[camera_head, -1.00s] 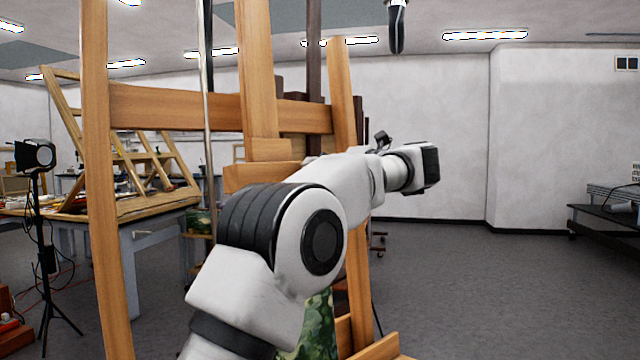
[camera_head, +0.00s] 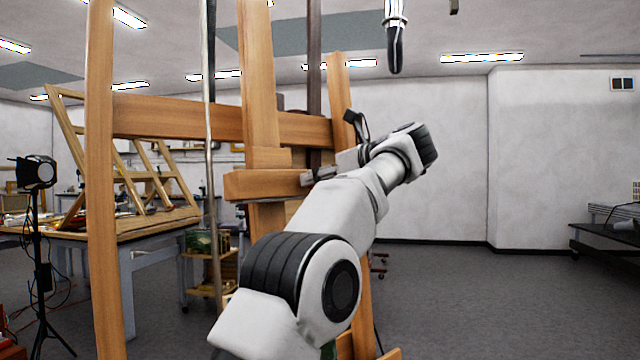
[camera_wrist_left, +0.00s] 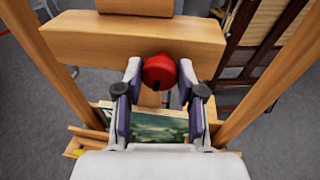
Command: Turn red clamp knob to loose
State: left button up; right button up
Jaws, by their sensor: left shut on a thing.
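The red clamp knob (camera_wrist_left: 158,68) sits at the front of a wooden crosspiece (camera_wrist_left: 95,40) of the easel in the left wrist view. My left gripper (camera_wrist_left: 160,76) has its two fingers on either side of the knob and is shut on it. In the head view my left gripper (camera_head: 312,176) reaches the right end of the easel's short crosspiece (camera_head: 262,186). The knob is hidden there, and its turn position cannot be read. My right gripper is not in view.
Easel posts (camera_head: 102,230) stand left of and behind my arm. A green painting (camera_wrist_left: 155,125) is below the knob. A lamp on a stand (camera_head: 37,172) and a worktable (camera_head: 165,222) are at the left. Open floor (camera_head: 470,300) lies at the right.

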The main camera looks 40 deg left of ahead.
pick_arm(q)
jog(key=shift+n, duration=0.9)
jog(key=o, duration=0.9)
jog(key=shift+o, duration=1.2)
jog(key=shift+a, duration=0.2)
jog(key=d, duration=1.3)
jog(key=shift+r, duration=0.15)
